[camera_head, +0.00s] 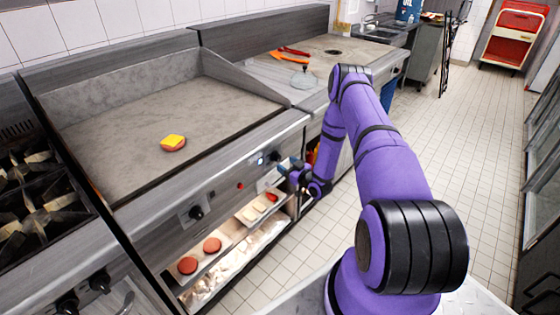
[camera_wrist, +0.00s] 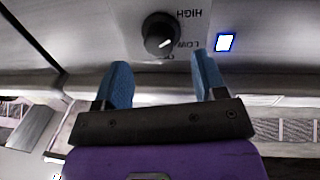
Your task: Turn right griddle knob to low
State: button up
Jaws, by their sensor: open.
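The right griddle knob (camera_wrist: 160,33) is black and round. It shows in the wrist view on the steel front panel, with upside-down HIGH and LOW lettering to its right. In the head view the knob (camera_head: 275,157) sits at the right end of the griddle (camera_head: 130,130) front, close to my gripper (camera_head: 288,168). In the wrist view my gripper (camera_wrist: 162,82) has its two blue fingers spread apart. The fingertips are just below the knob in the picture, with nothing between them.
A lit indicator (camera_wrist: 225,42) is right of the knob. The left griddle knob (camera_head: 196,212) is further along the panel. A patty with cheese (camera_head: 173,143) lies on the griddle. A lower shelf holds patties (camera_head: 188,265) and buns. The tiled floor at right is clear.

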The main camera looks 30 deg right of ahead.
aim_at(279, 159)
jog(key=shift+w+a, duration=0.2)
jog(key=shift+w, duration=0.95)
jog(key=shift+w+a, duration=0.15)
jog(key=shift+w, duration=1)
jog(key=c, duration=0.9)
